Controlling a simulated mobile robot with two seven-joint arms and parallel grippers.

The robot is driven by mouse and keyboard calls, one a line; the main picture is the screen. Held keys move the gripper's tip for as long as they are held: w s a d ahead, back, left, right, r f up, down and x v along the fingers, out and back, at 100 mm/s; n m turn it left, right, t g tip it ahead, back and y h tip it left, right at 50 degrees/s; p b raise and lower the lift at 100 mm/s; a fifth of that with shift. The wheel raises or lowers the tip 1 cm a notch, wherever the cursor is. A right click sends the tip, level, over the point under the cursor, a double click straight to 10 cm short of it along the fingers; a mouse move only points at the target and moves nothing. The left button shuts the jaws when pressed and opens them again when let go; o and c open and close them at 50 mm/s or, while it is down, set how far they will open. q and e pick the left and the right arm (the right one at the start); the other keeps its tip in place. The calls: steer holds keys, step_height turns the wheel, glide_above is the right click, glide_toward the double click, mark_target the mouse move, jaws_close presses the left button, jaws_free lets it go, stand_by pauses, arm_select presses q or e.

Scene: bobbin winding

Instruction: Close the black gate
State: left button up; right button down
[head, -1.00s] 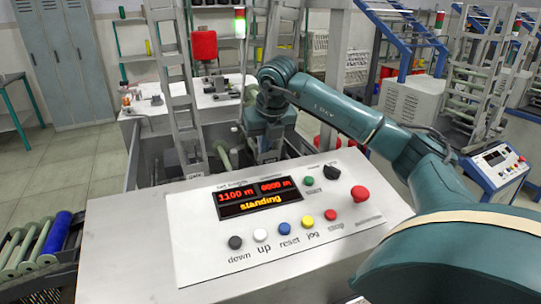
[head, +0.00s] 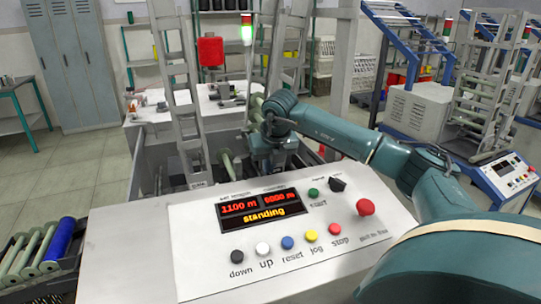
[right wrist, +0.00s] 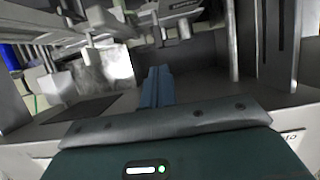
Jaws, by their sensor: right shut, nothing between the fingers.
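My right gripper (head: 272,165) reaches down behind the control panel, into the machine bay between the two ladder-like frames. In the right wrist view its blue-grey fingers (right wrist: 157,86) are together with nothing between them. They point into the dark bay and touch nothing that I can make out. I cannot single out the black gate with certainty. A dark flat panel (right wrist: 78,110) lies left of the fingers in the right wrist view; I cannot tell whether it is the gate. My arm hides part of the bay in the head view. My left gripper is not in view.
Spools with a blue one (head: 62,240) lie at left. Floor at left is clear.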

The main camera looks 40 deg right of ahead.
mark_target(263, 174)
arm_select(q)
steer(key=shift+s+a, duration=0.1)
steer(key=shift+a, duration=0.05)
arm_select(e)
steer(key=shift+x, duration=2.25)
steer(key=shift+w, duration=0.15)
steer(key=shift+w+d+r, duration=0.1)
steer(key=shift+w+d, duration=0.15)
steer(key=shift+w, duration=0.35)
steer(key=shift+w+d, duration=0.25)
steer(key=shift+w, duration=0.35)
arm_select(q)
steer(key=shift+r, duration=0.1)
arm_select(e)
steer(key=shift+r, duration=0.15)
